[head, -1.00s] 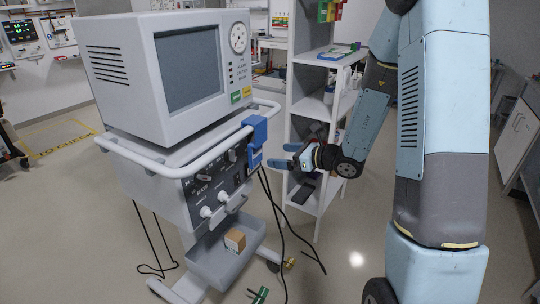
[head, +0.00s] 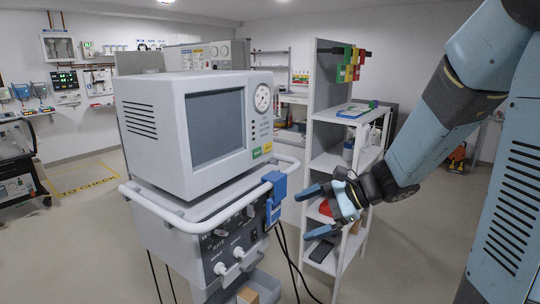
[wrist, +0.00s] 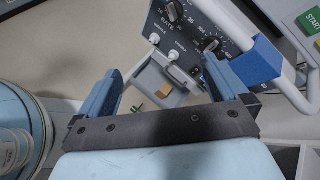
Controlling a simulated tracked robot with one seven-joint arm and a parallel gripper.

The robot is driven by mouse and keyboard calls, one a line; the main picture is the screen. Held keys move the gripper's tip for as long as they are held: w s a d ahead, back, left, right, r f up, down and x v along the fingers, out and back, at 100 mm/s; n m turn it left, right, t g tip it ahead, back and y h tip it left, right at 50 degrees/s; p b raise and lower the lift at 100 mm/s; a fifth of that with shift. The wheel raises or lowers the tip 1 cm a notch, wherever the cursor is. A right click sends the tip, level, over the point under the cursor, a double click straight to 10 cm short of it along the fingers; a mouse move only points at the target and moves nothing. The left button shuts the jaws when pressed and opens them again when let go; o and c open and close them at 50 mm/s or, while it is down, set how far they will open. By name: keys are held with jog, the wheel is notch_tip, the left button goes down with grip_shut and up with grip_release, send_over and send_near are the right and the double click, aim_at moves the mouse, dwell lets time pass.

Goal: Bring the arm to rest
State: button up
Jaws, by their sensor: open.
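My gripper (head: 318,212) is in front of the white shelf in the head view, just right of the ventilator. Its two blue fingers are apart and point left toward the ventilator. In the wrist view the open fingers (wrist: 160,92) have nothing between them that they touch. My arm (head: 425,130) comes down from the upper right, bent at the elbow, and its wrist is well off the floor.
The ventilator (head: 160,150) stands close left of my gripper, with a white rail and a blue clamp (head: 274,190) on its corner. A small box (wrist: 163,93) lies in its lower tray. The shelf (head: 325,160) stands behind my gripper.

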jog(key=s+d+r+n+t+h, duration=0.3)
jog(key=s+d+r+n+h, duration=0.7)
jog(key=s+d+n, duration=0.3)
jog(key=shift+s+d+r+h, duration=0.35)
jog(key=shift+s+h, duration=0.25)
jog(key=shift+h, duration=0.2)
dwell(1.6)
